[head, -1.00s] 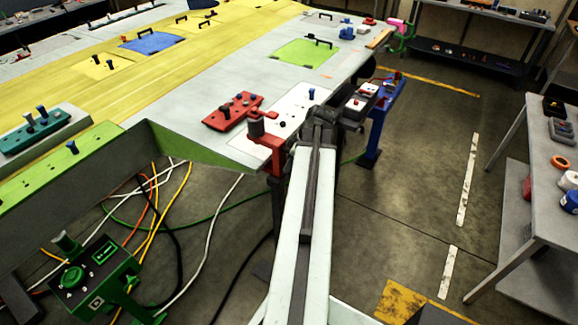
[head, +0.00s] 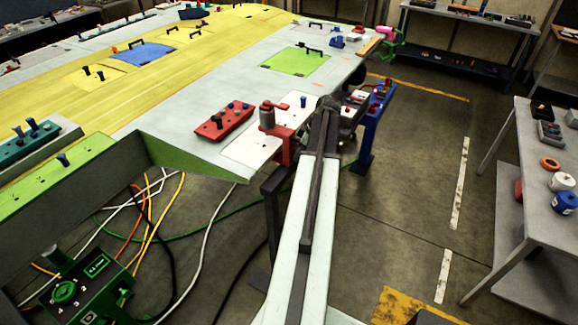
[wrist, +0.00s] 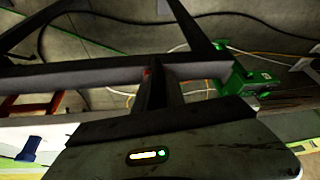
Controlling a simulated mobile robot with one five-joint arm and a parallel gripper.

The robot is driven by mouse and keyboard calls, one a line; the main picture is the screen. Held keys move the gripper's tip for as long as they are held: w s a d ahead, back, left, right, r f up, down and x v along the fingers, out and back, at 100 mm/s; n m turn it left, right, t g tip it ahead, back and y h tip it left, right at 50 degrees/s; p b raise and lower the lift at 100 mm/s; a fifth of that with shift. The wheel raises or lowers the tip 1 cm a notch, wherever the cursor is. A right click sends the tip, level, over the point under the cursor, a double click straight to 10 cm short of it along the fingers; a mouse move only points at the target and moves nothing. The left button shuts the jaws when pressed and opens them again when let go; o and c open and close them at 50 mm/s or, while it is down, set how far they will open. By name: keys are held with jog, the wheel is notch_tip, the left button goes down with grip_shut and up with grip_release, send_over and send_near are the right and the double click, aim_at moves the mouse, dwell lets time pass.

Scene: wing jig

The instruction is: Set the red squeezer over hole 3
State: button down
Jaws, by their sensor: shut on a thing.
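The red squeezer (head: 284,152) is a red C-shaped clamp with a dark grey cylinder on its left side. In the head view it stands upright at the table's near right edge, its upper part over the white plate (head: 246,153). I cannot tell whether it touches the plate. My gripper (head: 328,112) is at its right, shut on it; my arm hides the fingertips. A blue pin (head: 303,101) stands on the plate behind the squeezer. Hole numbers cannot be read, and hole 3 cannot be made out. The wrist view shows mostly dark gripper parts.
A red box with knobs (head: 224,122) lies left of the squeezer. A blue stand (head: 370,130) is close at the right of my gripper. A green machine (head: 75,287) and cables are on the floor at left. A grey side table (head: 545,200) stands at right, with open floor between.

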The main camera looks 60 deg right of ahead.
jog(key=d, duration=0.4)
jog(key=shift+d, duration=0.4)
jog(key=c, duration=1.7)
grip_release()
jog(key=shift+a, duration=0.1)
jog(key=shift+r, duration=0.1)
jog(key=p+v, duration=0.7)
jog(key=shift+r, duration=0.3)
